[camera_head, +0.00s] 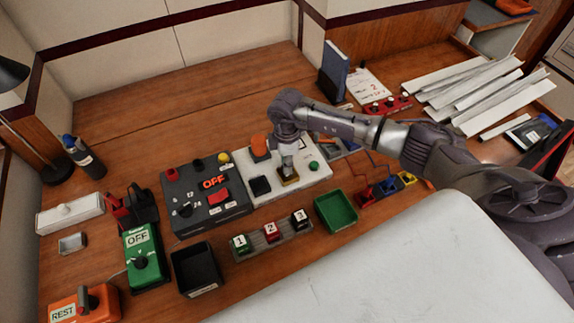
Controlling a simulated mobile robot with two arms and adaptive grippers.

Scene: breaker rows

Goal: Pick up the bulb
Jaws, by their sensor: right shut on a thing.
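My right gripper (287,165) reaches in from the right and points down over the white panel (310,181). It is shut, with its fingertips just above a small brass-coloured base (289,179) on that panel. The bulb does not show clearly; what is between the fingers is mostly hidden by the gripper, and I cannot tell whether it touches the base. My left gripper is not in view.
An orange round part (260,146) and a black block (260,187) are on the panel beside the gripper. A dark switch box (207,209) stands to the left. A green tray (337,224) and numbered blocks (270,235) lie in front.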

